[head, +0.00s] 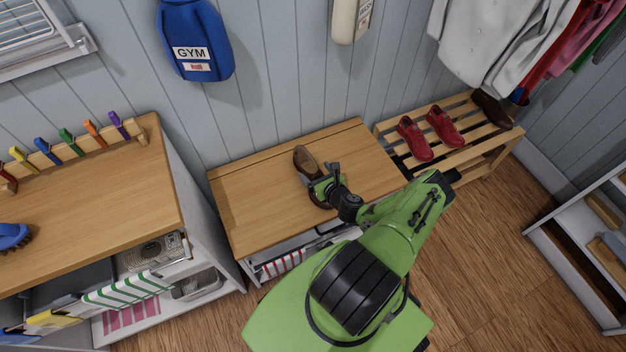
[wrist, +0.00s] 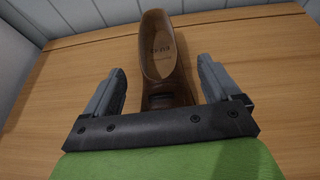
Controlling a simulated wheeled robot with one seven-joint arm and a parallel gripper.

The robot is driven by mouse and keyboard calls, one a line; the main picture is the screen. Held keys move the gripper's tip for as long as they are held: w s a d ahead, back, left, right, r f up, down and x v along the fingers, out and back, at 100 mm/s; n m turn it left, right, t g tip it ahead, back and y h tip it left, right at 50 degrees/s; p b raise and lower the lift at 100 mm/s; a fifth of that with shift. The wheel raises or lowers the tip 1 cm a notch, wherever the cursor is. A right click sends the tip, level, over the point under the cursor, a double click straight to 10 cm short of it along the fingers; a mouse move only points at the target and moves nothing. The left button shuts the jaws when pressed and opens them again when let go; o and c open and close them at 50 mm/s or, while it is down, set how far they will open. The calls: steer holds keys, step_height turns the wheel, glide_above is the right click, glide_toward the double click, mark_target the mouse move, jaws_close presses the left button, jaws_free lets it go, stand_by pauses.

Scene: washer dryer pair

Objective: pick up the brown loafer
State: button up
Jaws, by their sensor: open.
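A brown loafer (head: 305,160) lies on the low wooden bench top in front of the panelled wall. A second brown piece, a shoe or part of one, shows beside my gripper (head: 322,186) in the head view and is partly hidden by it. In the wrist view a brown loafer (wrist: 160,50) stands straight ahead, its opening and tan insole facing me. My gripper (wrist: 162,90) is open, one grey finger on each side of the shoe's near end. I cannot tell whether the fingers touch it.
The bench top (head: 245,200) is otherwise bare. A slatted rack (head: 465,145) at right holds red shoes (head: 414,139) and a dark brown shoe (head: 492,109). A taller wooden-topped cabinet (head: 100,195) stands at left. A blue gym bag (head: 195,35) hangs above.

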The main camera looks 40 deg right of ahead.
steer(key=x, duration=0.2)
steer(key=shift+w+f, duration=0.15)
steer(key=shift+w, duration=0.1)
steer(key=c, duration=1.3)
